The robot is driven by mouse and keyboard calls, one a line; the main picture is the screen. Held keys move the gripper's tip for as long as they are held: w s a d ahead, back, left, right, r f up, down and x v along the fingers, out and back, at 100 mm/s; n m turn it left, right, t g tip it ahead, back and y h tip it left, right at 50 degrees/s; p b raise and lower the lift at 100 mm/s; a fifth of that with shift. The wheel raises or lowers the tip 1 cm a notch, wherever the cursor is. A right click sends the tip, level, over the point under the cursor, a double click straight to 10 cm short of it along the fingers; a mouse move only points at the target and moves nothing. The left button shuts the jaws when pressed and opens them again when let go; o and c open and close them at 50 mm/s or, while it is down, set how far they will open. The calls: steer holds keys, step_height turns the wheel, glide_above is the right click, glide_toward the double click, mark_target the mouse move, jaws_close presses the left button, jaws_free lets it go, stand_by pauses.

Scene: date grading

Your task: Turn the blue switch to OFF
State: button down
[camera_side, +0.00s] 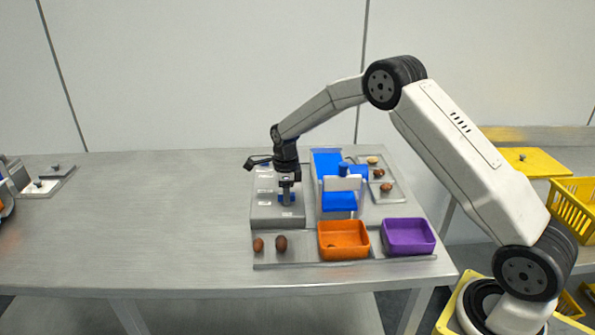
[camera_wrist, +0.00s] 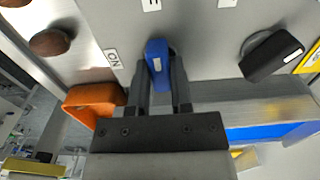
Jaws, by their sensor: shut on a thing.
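The blue switch (camera_wrist: 157,60) is a small blue handle with a white mark, on the face of a grey control box (camera_wrist: 205,45). My gripper (camera_wrist: 161,78) is shut on it, one finger on each side. An ON label (camera_wrist: 113,59) sits to the left of the handle in the wrist view. Other labels show at the top edge, too cut off to read. I cannot tell which label the handle points at. In the side view my gripper (camera_side: 287,190) points down over the grey box (camera_side: 268,216), and a bit of blue shows between the fingers.
A black knob (camera_wrist: 272,56) stands right of the blue switch. An orange bin (camera_side: 343,253) and a purple bin (camera_side: 409,250) stand at the front. Two brown dates (camera_side: 281,243) lie left of the orange bin. A blue and white machine (camera_side: 340,200) stands close on the right.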

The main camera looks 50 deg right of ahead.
stand_by(0.4)
steer(key=c, duration=0.5)
jaws_free()
steer(key=shift+r, duration=0.1)
steer(key=shift+r, duration=3.85)
steer(key=s+a+n+t, duration=0.1)
steer(key=s+a+n, duration=0.1)
steer(key=s+n, duration=0.7)
steer(key=s+a+n, duration=0.3)
steer(key=s+n, duration=0.5)
steer(key=n, duration=0.1)
steer(key=s+a+n+t, duration=0.1)
steer(key=s+a+n, duration=0.2)
steer(key=s+n, duration=0.6)
steer(key=shift+s+a+f+t, duration=0.25)
steer(key=shift+s+f+t, duration=0.05)
steer(key=shift+s+f, duration=0.05)
